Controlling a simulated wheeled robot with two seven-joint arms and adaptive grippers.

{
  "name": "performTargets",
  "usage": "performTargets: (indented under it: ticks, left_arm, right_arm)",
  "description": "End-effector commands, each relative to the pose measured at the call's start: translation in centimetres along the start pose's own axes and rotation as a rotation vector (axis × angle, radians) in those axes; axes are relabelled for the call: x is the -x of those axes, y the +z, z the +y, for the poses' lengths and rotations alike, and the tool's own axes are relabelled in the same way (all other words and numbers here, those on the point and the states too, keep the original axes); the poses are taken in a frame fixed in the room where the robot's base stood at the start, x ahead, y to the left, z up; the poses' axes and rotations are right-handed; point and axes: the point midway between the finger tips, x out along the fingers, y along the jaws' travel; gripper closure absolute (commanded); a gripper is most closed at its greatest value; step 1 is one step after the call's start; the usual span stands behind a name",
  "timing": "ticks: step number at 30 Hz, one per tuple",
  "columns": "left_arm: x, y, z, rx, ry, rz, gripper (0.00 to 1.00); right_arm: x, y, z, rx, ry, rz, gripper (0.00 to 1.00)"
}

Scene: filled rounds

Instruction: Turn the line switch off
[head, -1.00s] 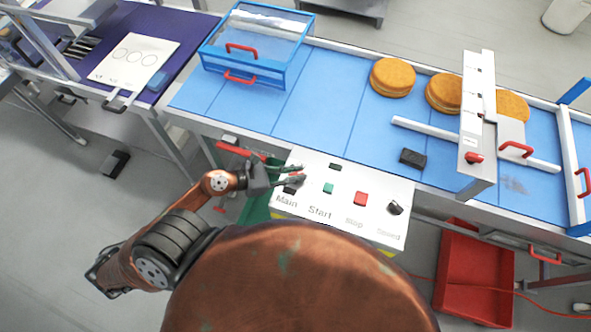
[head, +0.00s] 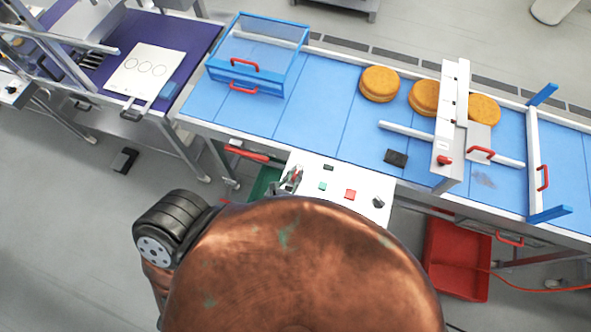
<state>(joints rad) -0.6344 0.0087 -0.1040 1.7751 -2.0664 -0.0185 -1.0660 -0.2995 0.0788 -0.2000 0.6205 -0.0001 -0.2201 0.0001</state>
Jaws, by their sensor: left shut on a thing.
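The control panel (head: 338,183) is a white box at the near side of the blue conveyor. It carries a green button (head: 322,186), a red button (head: 350,194) and a dark knob (head: 378,202) at its right. My left gripper (head: 292,179) is at the panel's left end, over the place of the main switch, and shut on it. The jaws hide the switch, so I cannot see which way it points. My copper body covers the panel's near edge and labels, and most of my left arm. My right gripper is not in view.
The blue conveyor (head: 335,120) carries round cakes (head: 379,84), a small black block (head: 396,158) and a blue-framed guard (head: 262,50). A white gantry (head: 450,120) crosses it. A red bin (head: 457,262) stands below right. A purple table (head: 190,38) is at left.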

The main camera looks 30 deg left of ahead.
Motion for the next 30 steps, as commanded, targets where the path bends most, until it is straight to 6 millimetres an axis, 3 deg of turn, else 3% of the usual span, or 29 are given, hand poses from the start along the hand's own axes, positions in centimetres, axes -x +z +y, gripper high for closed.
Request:
performTargets:
  ticks: [9,26,27,30]
  left_arm:
    - [0.0,0.1,-0.1,0.048,0.112,0.001,1.0]
    - [-0.1,-0.1,0.0,0.058,0.136,0.001,1.0]
    - [-0.1,-0.1,0.0,0.058,0.135,0.001,0.83]
    - [0.0,-0.1,0.0,0.057,0.135,0.001,0.76]
  right_arm:
    - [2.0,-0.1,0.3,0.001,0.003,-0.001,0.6]
    - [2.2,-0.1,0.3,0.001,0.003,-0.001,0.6]
    - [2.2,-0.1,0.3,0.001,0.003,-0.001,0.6]
    - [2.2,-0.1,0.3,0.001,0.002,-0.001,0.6]
